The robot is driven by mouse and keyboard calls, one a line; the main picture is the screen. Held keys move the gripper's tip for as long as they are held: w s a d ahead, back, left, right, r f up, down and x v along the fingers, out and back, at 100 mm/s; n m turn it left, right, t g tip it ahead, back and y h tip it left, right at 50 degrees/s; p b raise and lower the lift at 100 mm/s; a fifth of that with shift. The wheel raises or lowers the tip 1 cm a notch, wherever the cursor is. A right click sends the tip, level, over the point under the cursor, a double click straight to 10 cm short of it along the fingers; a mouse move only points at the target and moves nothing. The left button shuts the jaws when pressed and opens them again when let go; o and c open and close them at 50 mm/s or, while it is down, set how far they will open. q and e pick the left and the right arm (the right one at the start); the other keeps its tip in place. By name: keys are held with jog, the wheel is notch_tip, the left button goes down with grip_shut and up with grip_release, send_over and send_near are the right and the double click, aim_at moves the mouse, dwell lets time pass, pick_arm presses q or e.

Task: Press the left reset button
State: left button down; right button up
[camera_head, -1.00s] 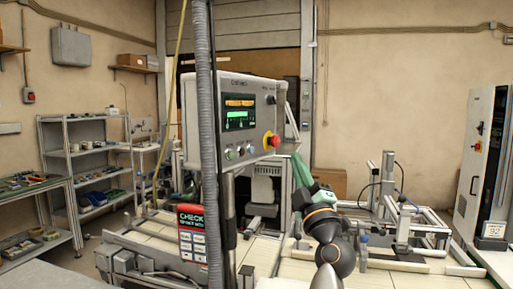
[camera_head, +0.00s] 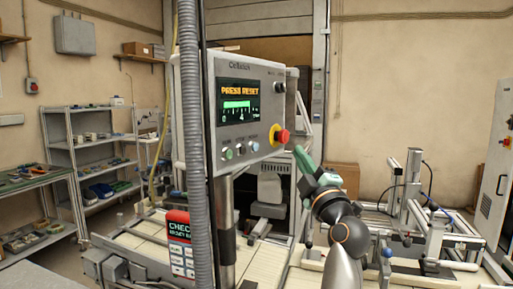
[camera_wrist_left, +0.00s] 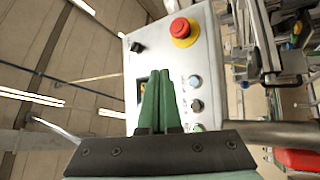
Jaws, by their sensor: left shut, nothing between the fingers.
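A grey control panel (camera_head: 232,112) stands on a post; its screen (camera_head: 238,101) reads "PRESS RESET". Below the screen is a row of small round buttons: a green left one (camera_head: 227,154), a middle one (camera_head: 240,149) and a pale right one (camera_head: 255,146). The buttons also show in the left wrist view, with a middle one (camera_wrist_left: 197,105). My left gripper (camera_head: 301,152) is right of the panel in the head view, apart from the buttons. In the wrist view its green fingers (camera_wrist_left: 158,75) are shut and empty, overlapping the panel face and covering part of the screen. Which button is the reset is unclear.
A red emergency stop (camera_head: 282,136) on a yellow base sits at the panel's right. A grey hose (camera_head: 191,110) hangs before its left edge. A red "CHECK" device (camera_head: 179,228) is below. Frames and machinery (camera_head: 415,205) stand to the right.

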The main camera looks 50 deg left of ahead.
aim_at(255, 147)
pick_arm(q)
jog(key=shift+a, duration=0.1)
jog(key=s+a+p, duration=0.1)
jog(key=a+p, duration=0.2)
jog(key=a, duration=0.5)
jog(key=shift+s+a, duration=0.25)
jog(key=shift+s, duration=0.1)
dwell(1.8)
jog(key=shift+s+a+p, duration=0.1)
jog(key=shift+a+p, duration=0.3)
jog(key=shift+p, duration=0.35)
